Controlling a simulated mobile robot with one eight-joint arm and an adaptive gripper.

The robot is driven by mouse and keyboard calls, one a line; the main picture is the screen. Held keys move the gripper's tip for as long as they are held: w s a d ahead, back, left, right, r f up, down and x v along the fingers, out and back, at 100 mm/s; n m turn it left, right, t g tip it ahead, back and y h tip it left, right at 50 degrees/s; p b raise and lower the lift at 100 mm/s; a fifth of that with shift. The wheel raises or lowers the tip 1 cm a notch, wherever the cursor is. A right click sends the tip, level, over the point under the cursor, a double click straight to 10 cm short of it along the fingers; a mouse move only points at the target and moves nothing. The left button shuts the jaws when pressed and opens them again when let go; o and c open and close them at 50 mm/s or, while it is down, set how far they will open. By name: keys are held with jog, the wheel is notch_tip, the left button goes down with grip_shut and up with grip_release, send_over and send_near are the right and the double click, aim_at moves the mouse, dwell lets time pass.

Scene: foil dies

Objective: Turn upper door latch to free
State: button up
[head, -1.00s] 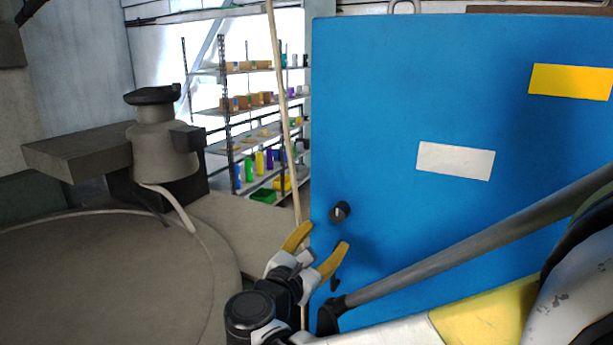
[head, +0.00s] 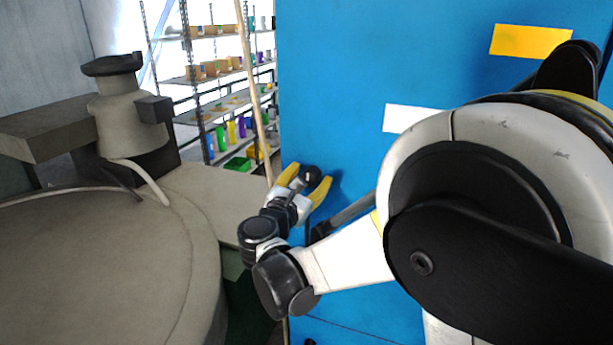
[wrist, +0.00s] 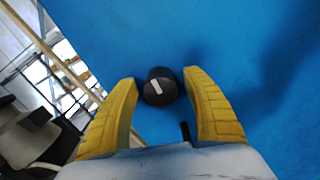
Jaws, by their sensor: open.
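The upper latch is a round black knob with a white mark (wrist: 160,87) on the blue door (wrist: 215,35). In the wrist view it sits between the two yellow fingers of my gripper (wrist: 162,95), which are open on either side of it with gaps showing. The white mark runs slightly tilted from upper left to lower right. In the head view my gripper (head: 306,182) is at the left edge of the blue door (head: 345,60), with the knob (head: 311,174) between its fingers. A small dark part (wrist: 185,131) shows below the knob in the wrist view.
A large round grey table or drum (head: 110,265) and a grey machine (head: 128,120) stand at the left. Shelves with bins (head: 225,100) are behind. A thin pale pole (head: 250,70) stands beside the door's left edge. White (head: 410,119) and yellow (head: 530,41) labels are on the door.

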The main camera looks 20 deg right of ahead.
jog(key=c, duration=1.2)
jog(key=shift+o, duration=0.2)
jog(key=shift+m, duration=0.4)
jog(key=m+b, duration=0.2)
jog(key=m, duration=0.2)
jog(key=shift+f, duration=0.1)
jog(key=m+b, duration=0.1)
jog(key=m, duration=0.3)
jog(key=shift+s+b, duration=0.1)
jog(key=shift+b, duration=0.25)
jog(key=m+b, duration=0.1)
jog(key=m, duration=0.3)
jog(key=shift+m, duration=0.4)
jog(key=shift+m+b, duration=0.45)
jog(key=shift+m, duration=1.85)
